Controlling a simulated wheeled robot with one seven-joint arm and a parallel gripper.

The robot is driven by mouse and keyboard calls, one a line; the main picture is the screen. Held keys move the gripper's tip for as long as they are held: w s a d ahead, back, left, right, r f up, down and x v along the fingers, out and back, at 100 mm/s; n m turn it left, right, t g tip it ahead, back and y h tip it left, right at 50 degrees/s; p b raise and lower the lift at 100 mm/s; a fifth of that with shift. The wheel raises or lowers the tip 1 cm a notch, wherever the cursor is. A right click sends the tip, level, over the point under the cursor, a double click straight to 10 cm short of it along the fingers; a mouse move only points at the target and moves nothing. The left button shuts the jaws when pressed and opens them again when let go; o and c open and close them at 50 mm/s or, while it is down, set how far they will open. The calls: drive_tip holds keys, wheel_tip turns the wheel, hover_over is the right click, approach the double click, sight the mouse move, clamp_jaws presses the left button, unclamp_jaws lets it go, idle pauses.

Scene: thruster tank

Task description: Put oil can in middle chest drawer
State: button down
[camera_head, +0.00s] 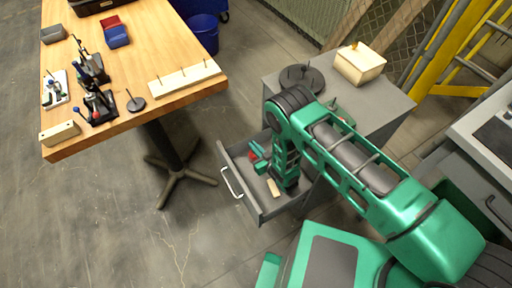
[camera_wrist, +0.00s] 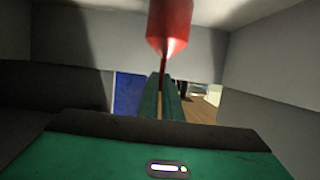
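The grey chest (camera_head: 398,104) has one drawer (camera_head: 236,177) pulled out, its handle facing left; my arm hides much of the chest front. My gripper (camera_head: 257,158) is low inside this open drawer, pointing left. A small red thing, which I take as the oil can (camera_head: 252,157), shows at my fingertips. In the wrist view the red oil can (camera_wrist: 170,28) tapers to a thin spout that runs between my two green fingers (camera_wrist: 162,98). The fingers look closed around the spout. Grey drawer walls surround it. Whether the can touches the drawer floor is unclear.
A small wooden block (camera_head: 273,187) lies in the drawer. A black disc stand (camera_head: 301,79) and a cream box (camera_head: 360,64) stand on the chest top. A wooden table (camera_head: 180,42) with several tools is at upper left; clear floor lies left of the drawer.

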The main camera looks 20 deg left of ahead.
drive_tip(key=c, duration=2)
unclamp_jaws()
drive_tip(key=shift+v, duration=3.75)
drive_tip(key=shift+a, duration=0.1)
